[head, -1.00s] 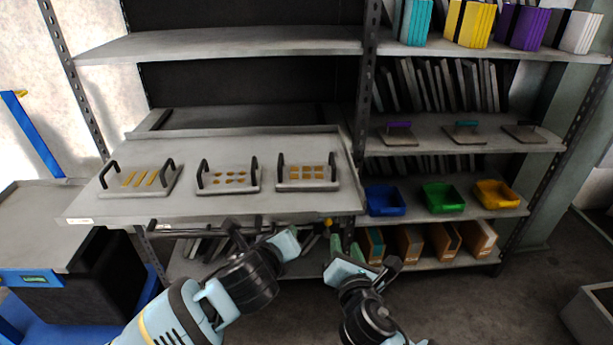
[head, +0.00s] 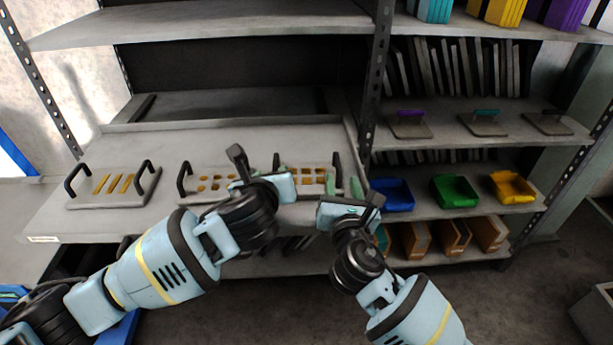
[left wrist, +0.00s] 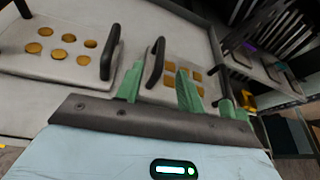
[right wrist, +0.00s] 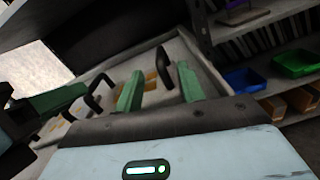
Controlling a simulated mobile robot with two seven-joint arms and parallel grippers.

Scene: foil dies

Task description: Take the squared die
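The squared die (head: 314,189), a grey plate with yellow square cutouts and a black handle at each side, lies on the pull-out shelf, partly hidden by my grippers in the head view. It also shows in the left wrist view (left wrist: 178,90). My left gripper (head: 259,177) is open and empty by its left side; the left handle (left wrist: 155,63) shows between the fingers in the left wrist view. My right gripper (head: 343,186) is open and empty by its right side; the right handle (right wrist: 163,68) shows between its fingers. I cannot tell whether any finger touches.
A round-hole die (left wrist: 60,48) lies just left of the squared die, close to my left gripper. A slotted die (head: 114,187) lies further left. Blue (head: 391,195), green (head: 455,191) and yellow (head: 512,188) bins stand on the right shelf. A shelf board (head: 210,22) runs above.

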